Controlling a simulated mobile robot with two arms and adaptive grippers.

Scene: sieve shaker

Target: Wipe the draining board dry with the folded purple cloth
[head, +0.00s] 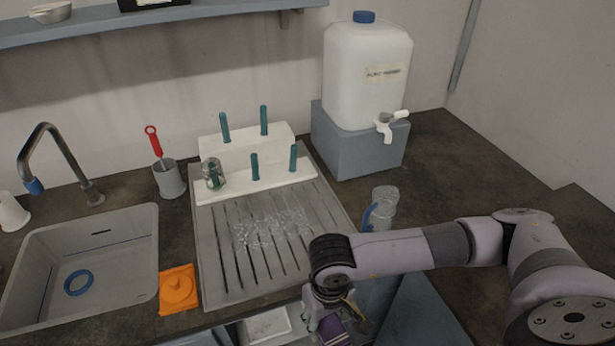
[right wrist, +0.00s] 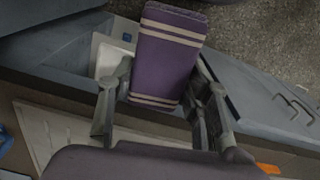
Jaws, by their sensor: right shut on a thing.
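The grey ribbed draining board (head: 212,262) lies on the counter right of the sink, with a patch of clear water drops (head: 270,228) over its middle. My right gripper (head: 335,318) is at the counter's front edge, just below and right of the board's near right corner. It is shut on the folded purple cloth (head: 338,333), which has pale stripes. In the right wrist view the cloth (right wrist: 165,60) sits between both fingers of the right gripper (right wrist: 163,98). The cloth is apart from the board's wet patch. My left gripper is not in view.
A white peg rack (head: 245,187) with teal pegs and a glass jar (head: 213,173) stand at the board's back. An orange cloth-like item (head: 178,289) lies left of the board. A clear jug (head: 383,205) stands right of it, behind my right arm. The sink (head: 130,275) holds a blue ring.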

